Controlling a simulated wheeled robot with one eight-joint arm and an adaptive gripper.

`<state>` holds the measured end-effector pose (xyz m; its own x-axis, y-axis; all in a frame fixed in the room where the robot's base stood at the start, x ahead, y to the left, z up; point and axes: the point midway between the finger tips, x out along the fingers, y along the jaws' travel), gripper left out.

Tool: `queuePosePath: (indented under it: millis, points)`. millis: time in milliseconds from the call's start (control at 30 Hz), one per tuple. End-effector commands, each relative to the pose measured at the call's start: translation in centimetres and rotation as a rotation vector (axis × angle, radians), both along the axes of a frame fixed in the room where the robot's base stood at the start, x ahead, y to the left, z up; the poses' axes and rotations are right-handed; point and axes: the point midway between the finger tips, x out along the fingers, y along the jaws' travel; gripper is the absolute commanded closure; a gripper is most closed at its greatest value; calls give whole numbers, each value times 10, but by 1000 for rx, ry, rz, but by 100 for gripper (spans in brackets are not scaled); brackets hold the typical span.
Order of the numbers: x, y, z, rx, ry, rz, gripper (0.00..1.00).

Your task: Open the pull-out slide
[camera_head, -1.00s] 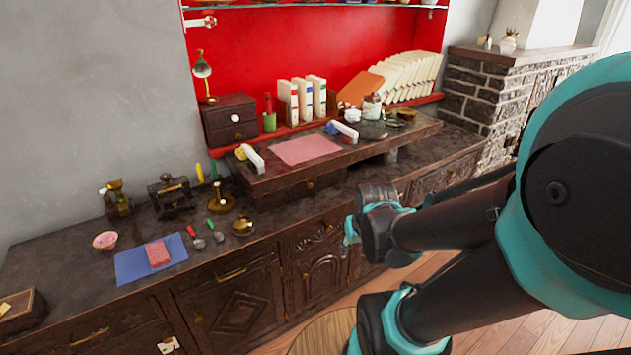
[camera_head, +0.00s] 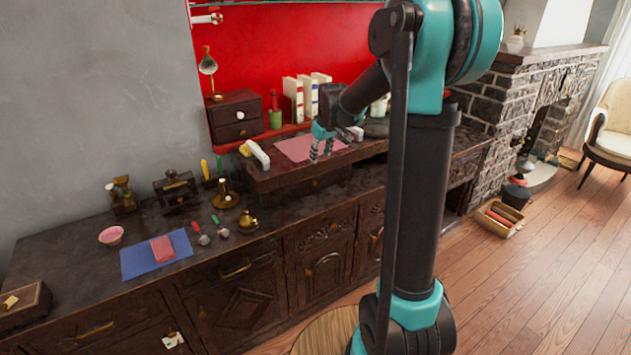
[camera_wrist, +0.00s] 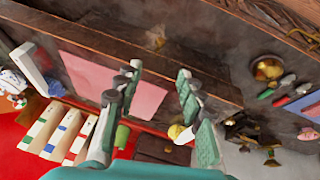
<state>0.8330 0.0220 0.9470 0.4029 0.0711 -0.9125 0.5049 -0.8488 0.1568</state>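The raised dark wooden unit (camera_head: 280,177) stands on the long sideboard, with a pink mat on its top. A front panel sits recessed under its top board; I take this as the pull-out slide, but cannot be sure. A small brass knob (camera_wrist: 156,41) shows in front of the board's edge in the wrist view. The panel looks closed in the head view, where it is partly in shadow. My gripper (camera_head: 322,148) is over the front part of the raised top, pointing down, near the pink mat (camera_head: 296,149). Its fingers (camera_wrist: 157,93) are apart with nothing between them.
Wooden floor (camera_head: 545,275) is open at right.

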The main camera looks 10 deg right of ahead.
Motion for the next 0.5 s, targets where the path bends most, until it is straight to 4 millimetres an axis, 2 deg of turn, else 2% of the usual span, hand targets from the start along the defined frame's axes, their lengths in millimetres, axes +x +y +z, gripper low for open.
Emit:
queuePosePath:
  millis: [500]
  points:
    - [35,6,-80,0,0,-1,61]
